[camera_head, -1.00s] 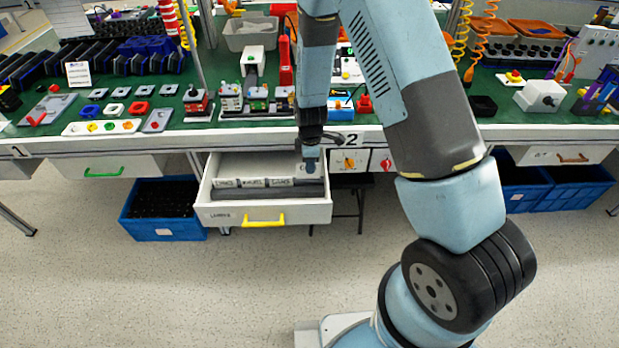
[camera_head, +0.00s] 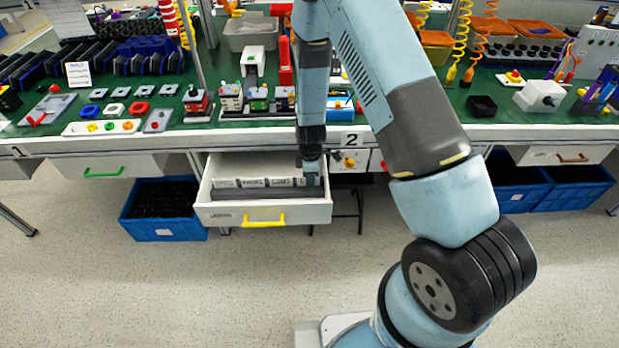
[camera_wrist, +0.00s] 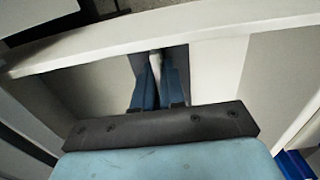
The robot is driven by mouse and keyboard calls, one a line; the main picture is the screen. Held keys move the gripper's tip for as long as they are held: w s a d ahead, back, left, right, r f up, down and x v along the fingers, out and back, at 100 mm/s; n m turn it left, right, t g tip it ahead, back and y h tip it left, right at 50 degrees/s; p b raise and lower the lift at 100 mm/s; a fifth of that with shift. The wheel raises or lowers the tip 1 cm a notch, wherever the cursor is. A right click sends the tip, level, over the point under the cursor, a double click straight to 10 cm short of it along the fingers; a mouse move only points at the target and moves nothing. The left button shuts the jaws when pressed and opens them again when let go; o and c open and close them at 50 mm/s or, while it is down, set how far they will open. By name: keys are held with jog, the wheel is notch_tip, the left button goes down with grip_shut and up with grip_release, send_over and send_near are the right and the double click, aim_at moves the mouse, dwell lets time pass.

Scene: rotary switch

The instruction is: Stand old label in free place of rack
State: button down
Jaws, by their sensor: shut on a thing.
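The drawer with the yellow handle (camera_head: 262,220) stands pulled out below the table. In it, a row of white labels (camera_head: 252,183) with dark print stands in a grey rack (camera_head: 258,194). My gripper (camera_head: 311,180) is down in the right end of the drawer, beside the rightmost label. In the wrist view my gripper (camera_wrist: 152,92) has its blue fingers close together on a narrow pale thing (camera_wrist: 156,62), which I take to be the old label. Its print and lower edge are hidden, and I cannot tell whether it touches the rack.
The drawer's side wall (camera_head: 327,188) is close to the right of my gripper. A blue crate (camera_head: 165,232) stands on the floor at the left. The table above holds several switches and tools. The drawer's back part is empty.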

jog(key=c, duration=1.2)
grip_release()
jog(key=s+d+r+m+t, duration=0.1)
jog(key=s+d+r+m, duration=0.15)
jog(key=r, duration=1.05)
jog(key=s+d+r+m+t+y, duration=0.1)
jog(key=s+d+r+m, duration=0.2)
jog(key=r, duration=1.1)
jog(key=s+d+r+m+t, duration=0.1)
jog(key=d+r+m, duration=0.3)
jog(key=r, duration=0.9)
jog(key=shift+s+d+r+m+t+h, duration=0.15)
jog(key=shift+s+d+r+m+t, duration=0.3)
jog(key=shift+s+d+r+m, duration=2)
jog(key=shift+s+d+r+m+t+h, duration=0.35)
jog(key=shift+s+r, duration=1.25)
jog(key=shift+s, duration=2.35)
jog(key=shift+s+d+r+m+t, duration=0.5)
jog(key=shift+s+d+r+m, duration=1.2)
jog(key=shift+s, duration=1.5)
